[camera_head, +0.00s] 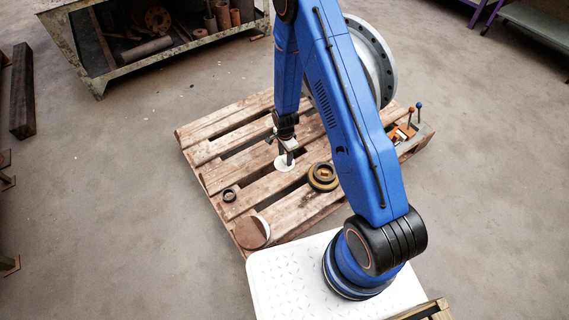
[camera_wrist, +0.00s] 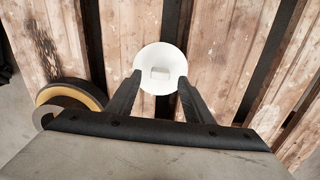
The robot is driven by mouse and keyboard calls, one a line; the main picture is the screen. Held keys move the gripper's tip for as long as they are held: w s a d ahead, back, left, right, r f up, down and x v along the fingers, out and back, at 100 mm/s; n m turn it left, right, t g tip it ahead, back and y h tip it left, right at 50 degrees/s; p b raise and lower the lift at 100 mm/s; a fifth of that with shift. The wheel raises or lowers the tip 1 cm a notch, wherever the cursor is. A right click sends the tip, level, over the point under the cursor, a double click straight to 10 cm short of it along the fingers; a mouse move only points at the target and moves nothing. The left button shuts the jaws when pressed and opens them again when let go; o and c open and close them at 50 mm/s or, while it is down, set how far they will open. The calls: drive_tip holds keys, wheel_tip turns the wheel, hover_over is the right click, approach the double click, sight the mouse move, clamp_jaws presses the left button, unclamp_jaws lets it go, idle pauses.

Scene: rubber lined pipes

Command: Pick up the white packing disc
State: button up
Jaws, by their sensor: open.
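The white packing disc (camera_head: 283,164) lies on the wooden pallet (camera_head: 209,153). In the wrist view the round white disc (camera_wrist: 160,58) has a small raised block in its middle. My gripper (camera_head: 287,160) points down at the disc from above. In the wrist view its two dark fingers (camera_wrist: 158,85) are apart, with their tips at the left and right of the disc's near part. I cannot tell whether the fingertips touch the disc. In the head view my gripper hides part of the disc.
A yellow and dark ring (camera_head: 322,176) lies right of the disc. A small dark ring (camera_head: 229,195) and a brown round piece (camera_head: 252,232) lie nearer on the pallet. A large grey flanged pipe (camera_head: 372,60) stands behind my arm. Orange-based tools (camera_head: 402,132) sit at the right.

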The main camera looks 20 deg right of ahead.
wheel_tip(320, 180, down, 2)
drive_tip(key=c, duration=1.1)
drive_tip(key=shift+r, duration=0.1)
